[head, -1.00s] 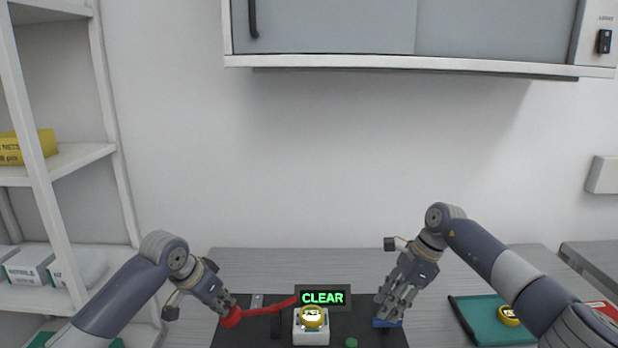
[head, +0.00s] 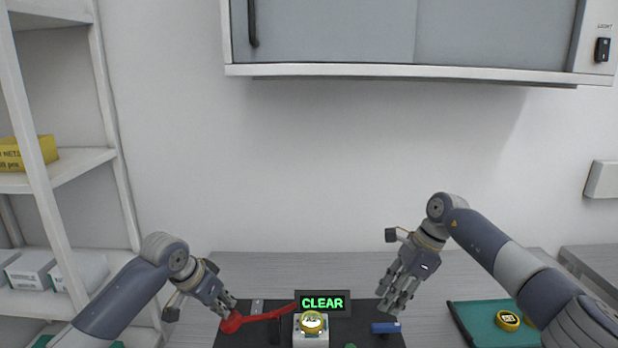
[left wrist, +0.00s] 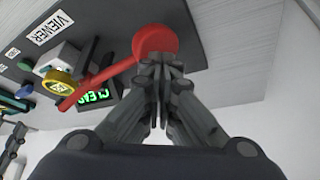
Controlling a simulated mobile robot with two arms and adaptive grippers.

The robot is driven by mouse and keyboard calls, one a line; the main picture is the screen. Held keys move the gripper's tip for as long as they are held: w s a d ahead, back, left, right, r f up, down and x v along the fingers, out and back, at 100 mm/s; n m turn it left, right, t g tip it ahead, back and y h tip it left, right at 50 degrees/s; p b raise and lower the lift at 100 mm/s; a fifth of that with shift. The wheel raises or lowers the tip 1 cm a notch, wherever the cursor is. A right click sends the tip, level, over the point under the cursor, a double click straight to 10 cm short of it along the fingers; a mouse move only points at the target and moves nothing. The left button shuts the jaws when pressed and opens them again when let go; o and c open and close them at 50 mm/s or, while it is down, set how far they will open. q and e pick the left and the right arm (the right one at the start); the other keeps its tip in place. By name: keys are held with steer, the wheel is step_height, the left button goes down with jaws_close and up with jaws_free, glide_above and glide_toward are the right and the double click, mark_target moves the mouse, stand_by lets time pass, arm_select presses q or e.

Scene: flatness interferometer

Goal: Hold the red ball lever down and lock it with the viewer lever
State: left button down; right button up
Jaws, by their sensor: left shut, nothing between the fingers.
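The red ball lever (head: 265,317) lies on the dark plate, its ball (head: 231,322) at the left end. In the left wrist view the red ball (left wrist: 155,41) is right by the fingertips. My left gripper (head: 227,310) is shut with nothing between its fingers, its tips at or touching the ball; which, I cannot tell. A blue handle (head: 385,328) on the right of the plate is likely the viewer lever. My right gripper (head: 389,310) is just above it, apart from it; its jaw opening is unclear.
A small display (head: 322,303) reads CLEAR in green, behind a white block with a yellow-rimmed top (head: 312,325). A VIEWER label (left wrist: 50,27) shows in the left wrist view. A teal tray (head: 488,322) with a yellow disc (head: 508,320) lies right. Shelves stand left.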

step_height(320, 180, up, 10)
steer(key=p, duration=0.9)
steer(key=shift+f, duration=0.15)
steer(key=shift+a, duration=0.1)
